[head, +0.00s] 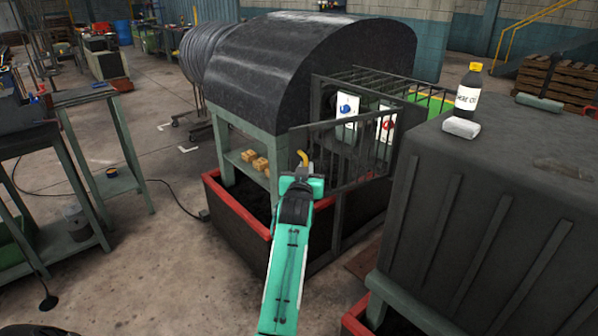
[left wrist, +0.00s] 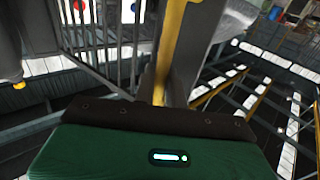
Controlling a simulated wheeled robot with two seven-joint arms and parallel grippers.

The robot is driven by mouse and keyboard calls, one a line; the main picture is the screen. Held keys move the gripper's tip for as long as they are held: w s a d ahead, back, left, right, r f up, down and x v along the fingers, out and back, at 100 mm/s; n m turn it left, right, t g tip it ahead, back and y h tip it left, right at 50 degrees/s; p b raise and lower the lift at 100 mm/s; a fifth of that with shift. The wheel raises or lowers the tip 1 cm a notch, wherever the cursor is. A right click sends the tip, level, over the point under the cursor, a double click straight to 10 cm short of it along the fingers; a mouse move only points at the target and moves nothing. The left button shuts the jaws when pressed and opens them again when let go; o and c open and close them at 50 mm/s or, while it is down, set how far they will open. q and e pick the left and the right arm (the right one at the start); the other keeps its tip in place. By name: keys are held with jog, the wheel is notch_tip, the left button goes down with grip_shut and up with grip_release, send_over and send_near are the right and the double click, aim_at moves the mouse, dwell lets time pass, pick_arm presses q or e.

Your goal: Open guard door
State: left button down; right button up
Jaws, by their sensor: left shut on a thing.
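The guard door (head: 352,176) is a dark barred panel at the front of the drum machine, in the middle of the head view. It stands at an angle to the cage behind it, but I cannot tell exactly how far it is swung. A yellow handle (head: 303,158) shows at its left side. My left gripper (head: 303,172) is shut on this handle, and its fingers hide the lower part. In the left wrist view the yellow handle (left wrist: 168,50) runs down to the gripper, with door bars (left wrist: 110,45) at left. My right gripper is not in view.
A black curved hood (head: 300,55) covers the machine. Blue and red signs (head: 347,108) hang behind the bars. A dark ribbed cabinet (head: 490,190) with a bottle (head: 468,90) and a white block (head: 461,127) stands close at right. The floor (head: 170,240) at left is mostly clear.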

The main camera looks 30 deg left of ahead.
pick_arm(q)
jog(key=shift+d+r, duration=0.1)
jog(key=shift+d, duration=0.05)
jog(key=c, duration=1.5)
grip_release()
jog(key=shift+d, duration=0.1)
jog(key=shift+c, duration=0.2)
